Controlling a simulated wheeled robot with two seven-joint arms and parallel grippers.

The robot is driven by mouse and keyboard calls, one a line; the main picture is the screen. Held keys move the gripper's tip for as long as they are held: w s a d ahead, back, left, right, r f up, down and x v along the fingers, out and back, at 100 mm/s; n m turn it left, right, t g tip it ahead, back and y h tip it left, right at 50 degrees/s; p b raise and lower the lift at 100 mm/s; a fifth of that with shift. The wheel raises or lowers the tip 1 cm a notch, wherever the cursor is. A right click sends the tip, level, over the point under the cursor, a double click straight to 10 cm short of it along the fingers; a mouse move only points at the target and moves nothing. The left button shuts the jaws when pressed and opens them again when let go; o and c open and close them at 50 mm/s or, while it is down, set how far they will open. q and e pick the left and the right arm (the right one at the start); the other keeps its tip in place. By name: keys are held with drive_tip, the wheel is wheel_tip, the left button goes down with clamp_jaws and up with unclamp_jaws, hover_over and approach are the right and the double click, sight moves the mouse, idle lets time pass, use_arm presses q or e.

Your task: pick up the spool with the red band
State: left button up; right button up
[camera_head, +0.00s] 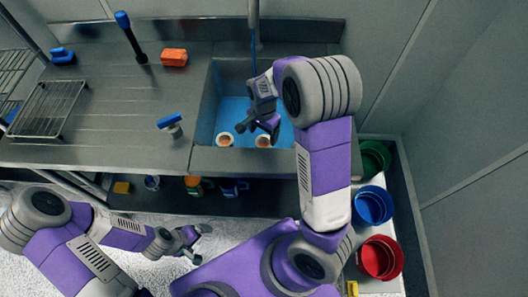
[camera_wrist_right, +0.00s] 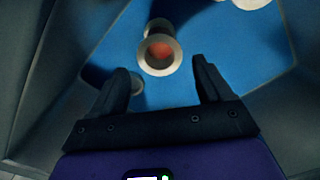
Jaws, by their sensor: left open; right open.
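Two pale spools with orange-red centres stand in the blue-floored sink, a left spool (camera_head: 225,139) and a right spool (camera_head: 263,141). I cannot make out a red band on either. My right gripper (camera_head: 257,132) is over the sink, open and empty, close to the right spool. In the right wrist view a pale spool with a reddish centre (camera_wrist_right: 160,67) lies just beyond and between the open fingertips (camera_wrist_right: 162,78), not gripped. A round pale piece (camera_wrist_right: 137,84) is partly hidden by the left finger. My left gripper (camera_head: 200,243) is open and empty, in front of the counter.
The sink walls (camera_head: 203,110) surround the spools. An orange block (camera_head: 174,57), a blue-handled tool (camera_head: 130,36) and a wire rack (camera_head: 48,108) are on the steel counter (camera_head: 110,100). Green (camera_head: 374,158), blue (camera_head: 372,206) and red (camera_head: 379,257) bins stand at right.

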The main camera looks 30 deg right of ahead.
sight(265, 141)
drive_tip(key=f+b, duration=0.1)
drive_tip(key=f, duration=0.1)
drive_tip(key=f+b, duration=0.1)
drive_tip(key=f, duration=0.1)
drive_tip(key=f+b, duration=0.1)
drive_tip(key=f, duration=0.1)
drive_tip(key=shift+w+d+f, duration=0.15)
drive_tip(key=shift+d+f, duration=0.15)
drive_tip(key=shift+f, duration=0.05)
drive_tip(key=shift+r, duration=0.1)
drive_tip(key=c, duration=1.3)
drive_tip(key=shift+o, duration=0.2)
wheel_tip(265, 141, up, 10)
drive_tip(key=p, duration=0.4)
drive_tip(key=shift+f, duration=0.2)
drive_tip(key=shift+r+p, duration=0.2)
drive_tip(key=shift+p, duration=0.3)
drive_tip(key=d+r+t+p, duration=0.4)
drive_tip(key=d+r+p, duration=0.1)
drive_tip(key=r, duration=0.3)
drive_tip(key=w+d+r+t+y+p, duration=0.1)
drive_tip(key=d+r+t+p, duration=0.2)
drive_tip(key=d+r+p, duration=0.3)
drive_tip(key=shift+r+t+y+p, duration=0.3)
drive_tip(key=shift+r+t, duration=0.1)
drive_tip(key=shift+r, duration=0.45)
